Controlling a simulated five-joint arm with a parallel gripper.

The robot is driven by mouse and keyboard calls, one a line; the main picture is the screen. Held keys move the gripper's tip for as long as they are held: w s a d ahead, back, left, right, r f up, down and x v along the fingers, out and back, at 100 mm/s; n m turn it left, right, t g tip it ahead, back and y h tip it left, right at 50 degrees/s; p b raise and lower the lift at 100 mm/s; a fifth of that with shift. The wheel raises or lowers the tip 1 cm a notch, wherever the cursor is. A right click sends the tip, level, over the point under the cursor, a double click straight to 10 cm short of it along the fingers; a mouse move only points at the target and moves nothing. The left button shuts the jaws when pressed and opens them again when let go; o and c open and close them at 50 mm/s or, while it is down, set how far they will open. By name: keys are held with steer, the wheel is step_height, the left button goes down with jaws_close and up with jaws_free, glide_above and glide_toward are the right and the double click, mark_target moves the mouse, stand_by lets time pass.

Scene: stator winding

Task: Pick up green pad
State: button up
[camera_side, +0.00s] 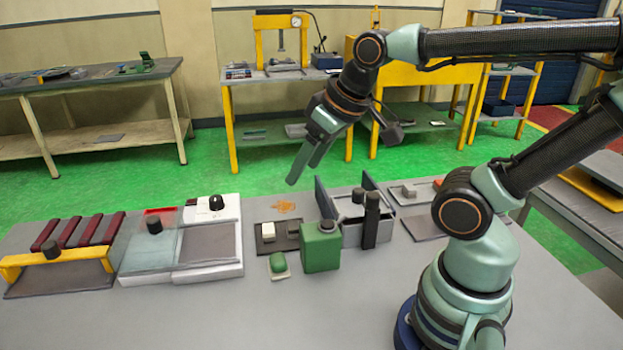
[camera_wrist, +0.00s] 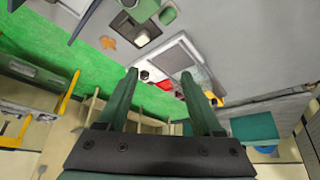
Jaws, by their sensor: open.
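The green pad (camera_side: 278,263) is a small rounded green piece on a cream base. It stands on the grey bench in front of the green box (camera_side: 320,247) and a little to its left. In the wrist view the green pad (camera_wrist: 167,15) is small, near the top edge. My gripper (camera_side: 303,174) is above and behind the bench items, well apart from the pad, with its fingers pointing down and left. In the wrist view my gripper (camera_wrist: 159,74) has its two fingers spread with nothing held between them.
A dark plate (camera_side: 265,240) with a white block lies behind the pad. A white machine (camera_side: 225,207) and a yellow-framed rack (camera_side: 60,262) stand to the left. Upright blue plates and a black post (camera_side: 371,220) rise to the right. The bench front is clear.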

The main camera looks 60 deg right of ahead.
steer(key=shift+o, duration=0.2)
steer(key=m+g, duration=0.6)
steer(key=m, duration=0.2)
glide_above(278, 259)
step_height(278, 259, down, 13)
steer(key=f, duration=0.5)
steer(key=shift+s+f, duration=0.25)
steer(key=shift+w+f, duration=0.2)
steer(key=shift+f, duration=2.95)
jaws_close()
steer(key=shift+r, duration=0.15)
step_height(278, 259, up, 20)
